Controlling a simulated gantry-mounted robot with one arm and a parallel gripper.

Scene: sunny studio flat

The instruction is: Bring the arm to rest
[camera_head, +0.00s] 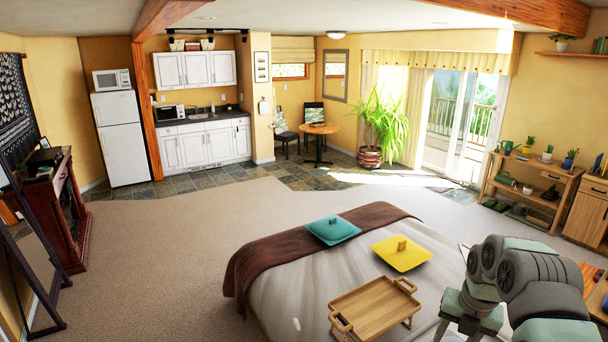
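My arm (535,275) is folded at the lower right, in front of the bed's right side. Its grey and pale green links cover part of what lies behind. My gripper end (468,318) seems to be the pale green and grey part pointing down at the bottom edge. Its fingertips are cut off or too unclear to tell whether they are open or shut. I see nothing held in it.
The bed (285,290) carries a teal square piece (332,231), a yellow square piece (402,255) and a wooden tray (375,308), close left of my arm. A wooden shelf (530,180) stands behind right. The carpet (170,235) at left is clear.

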